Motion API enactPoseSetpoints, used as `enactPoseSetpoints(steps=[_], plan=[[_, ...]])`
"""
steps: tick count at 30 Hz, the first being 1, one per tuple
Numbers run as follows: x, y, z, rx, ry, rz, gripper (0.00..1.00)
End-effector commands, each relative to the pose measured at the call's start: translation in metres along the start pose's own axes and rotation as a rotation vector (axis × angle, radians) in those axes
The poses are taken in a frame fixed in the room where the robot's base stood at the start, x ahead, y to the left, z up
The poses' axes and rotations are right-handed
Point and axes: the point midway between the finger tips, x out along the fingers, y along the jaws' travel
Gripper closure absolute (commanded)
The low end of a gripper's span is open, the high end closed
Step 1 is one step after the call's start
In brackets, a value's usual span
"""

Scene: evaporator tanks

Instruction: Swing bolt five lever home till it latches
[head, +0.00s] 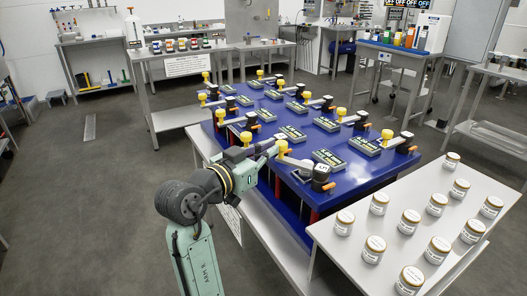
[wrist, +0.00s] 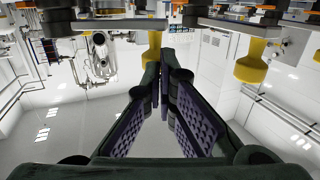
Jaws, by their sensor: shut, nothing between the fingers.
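A blue platform (head: 283,122) carries several bolt units, each with a grey lever, a yellow knob and a dark block. Number labels are too small to read, so I cannot tell which is bolt five. My gripper (head: 273,150) is at the platform's near edge, close to the yellow knob (head: 282,146) of the nearest lever (head: 297,162), whose other end meets a black block (head: 321,172). I cannot tell whether they touch. In the wrist view my gripper (wrist: 164,82) is shut and empty; a yellow knob (wrist: 152,52) shows just beyond the fingertips and another knob (wrist: 251,62) to the right.
Neighbouring levers and knobs, such as the knob (head: 246,138), stand close by. A pale table (head: 330,236) with several white jars (head: 375,249) is at the front right. Benches line the back. The floor (head: 90,190) at left is clear.

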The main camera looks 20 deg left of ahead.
Motion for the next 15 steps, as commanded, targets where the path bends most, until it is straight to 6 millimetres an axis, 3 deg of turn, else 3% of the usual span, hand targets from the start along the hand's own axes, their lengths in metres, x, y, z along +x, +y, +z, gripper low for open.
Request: enactPoseSetpoints(steps=[15], plan=[[0.0055,-0.0036,0.0000,0.002,0.000,0.052,1.00]])
